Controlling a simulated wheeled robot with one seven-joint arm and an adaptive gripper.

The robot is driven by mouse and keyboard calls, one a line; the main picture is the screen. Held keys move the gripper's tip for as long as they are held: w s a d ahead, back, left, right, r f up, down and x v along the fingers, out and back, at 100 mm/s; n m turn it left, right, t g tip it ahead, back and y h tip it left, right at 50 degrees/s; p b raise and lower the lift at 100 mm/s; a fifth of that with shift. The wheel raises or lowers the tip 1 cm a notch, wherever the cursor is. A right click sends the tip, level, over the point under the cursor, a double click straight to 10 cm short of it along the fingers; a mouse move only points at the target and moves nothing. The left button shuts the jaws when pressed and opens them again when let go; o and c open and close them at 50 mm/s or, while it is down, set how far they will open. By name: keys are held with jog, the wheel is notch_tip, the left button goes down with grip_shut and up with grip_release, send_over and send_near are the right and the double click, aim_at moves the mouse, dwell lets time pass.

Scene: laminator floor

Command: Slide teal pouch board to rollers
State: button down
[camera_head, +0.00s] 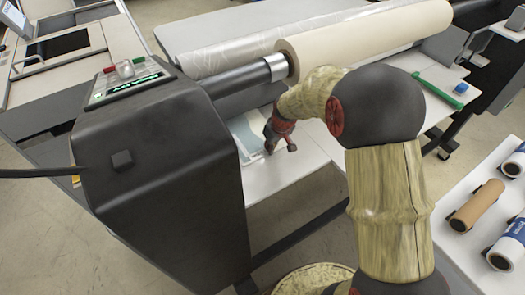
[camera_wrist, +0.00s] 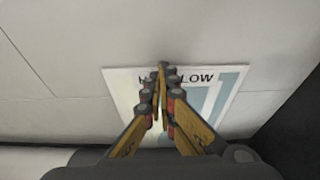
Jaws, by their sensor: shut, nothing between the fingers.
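The pouch board (camera_head: 246,132) is a flat sheet with pale blue-teal and white areas, lying on the light feed table beside the black machine housing. In the wrist view the board (camera_wrist: 228,100) shows teal bars and dark lettering ending in "LOW". My gripper (camera_head: 281,147) is shut and empty at the board's right side in the head view. In the wrist view my gripper (camera_wrist: 163,68) has its fingertips together over the board's lettered edge and hides part of it. I cannot tell whether the tips touch the board. The rollers (camera_head: 238,83) run above the table behind the board.
The black machine housing (camera_head: 165,165) with a control panel (camera_head: 125,80) stands close at the board's left. A big cream roll (camera_head: 365,38) lies above the table. A green bar (camera_head: 438,90) and a blue item (camera_head: 461,87) lie at the right. Smaller rolls (camera_head: 478,205) sit at lower right.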

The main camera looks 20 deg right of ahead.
jog(key=shift+s+f, duration=0.1)
jog(key=shift+s, duration=0.2)
jog(key=shift+a, duration=0.1)
jog(key=shift+s+a, duration=0.1)
jog(key=shift+a, duration=0.3)
jog(key=shift+w, duration=0.3)
jog(key=shift+s+d, duration=0.1)
jog(key=shift+s, duration=0.5)
dwell(0.8)
jog(key=shift+p+v, duration=1.45)
jog(key=shift+v, duration=1.8)
